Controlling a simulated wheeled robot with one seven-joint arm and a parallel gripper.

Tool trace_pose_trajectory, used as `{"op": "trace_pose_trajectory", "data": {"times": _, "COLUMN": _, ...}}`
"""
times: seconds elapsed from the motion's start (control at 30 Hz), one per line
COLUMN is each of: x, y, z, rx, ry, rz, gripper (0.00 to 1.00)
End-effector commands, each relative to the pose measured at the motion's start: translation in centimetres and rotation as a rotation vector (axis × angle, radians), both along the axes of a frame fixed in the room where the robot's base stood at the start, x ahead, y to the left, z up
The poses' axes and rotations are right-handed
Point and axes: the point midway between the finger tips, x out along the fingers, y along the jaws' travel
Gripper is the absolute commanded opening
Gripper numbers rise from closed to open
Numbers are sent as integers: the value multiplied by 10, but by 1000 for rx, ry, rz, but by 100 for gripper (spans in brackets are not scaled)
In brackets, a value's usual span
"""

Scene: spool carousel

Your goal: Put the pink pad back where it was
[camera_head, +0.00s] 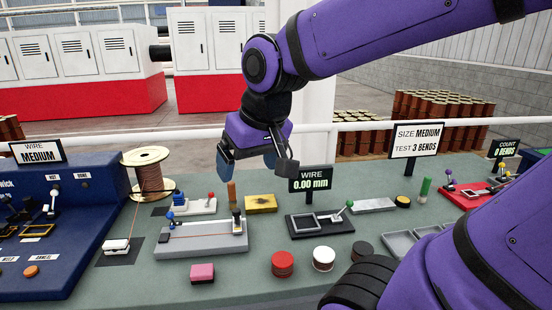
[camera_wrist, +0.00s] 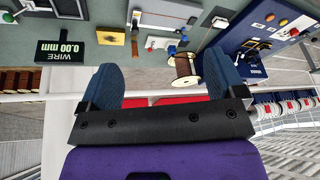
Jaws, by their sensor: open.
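The pink pad (camera_head: 202,273) is a small block with a darker lower part. It lies on the front of the green bench, below the long grey fixture (camera_head: 200,243) and left of the red round tin. Nothing holds it, and I cannot make it out in the wrist view. My gripper (camera_head: 247,160) hangs high above the back of the bench, well behind and above the pad. Its two blue fingers are wide apart with nothing between them; this shows in the wrist view (camera_wrist: 162,75).
A red tin (camera_head: 283,264), a white tin (camera_head: 323,258) and a dark tin (camera_head: 361,251) stand right of the pad. A yellow block (camera_head: 260,203), a wire spool (camera_head: 148,172) and the WIRE sign (camera_head: 311,180) stand farther back. Bare bench surrounds the pad's left side.

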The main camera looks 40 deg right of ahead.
Motion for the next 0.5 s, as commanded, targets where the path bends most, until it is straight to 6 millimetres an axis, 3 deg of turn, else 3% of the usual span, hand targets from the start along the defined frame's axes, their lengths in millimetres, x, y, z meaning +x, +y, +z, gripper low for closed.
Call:
{"op": "trace_pose_trajectory", "data": {"times": 0.2, "x": -43, "y": -7, "z": 19, "rx": -48, "ry": -72, "rz": 70, "gripper": 89}}
{"op": "trace_pose_trajectory", "data": {"times": 0.5, "x": -59, "y": -9, "z": 23, "rx": -70, "ry": -93, "rz": 98, "gripper": 89}}
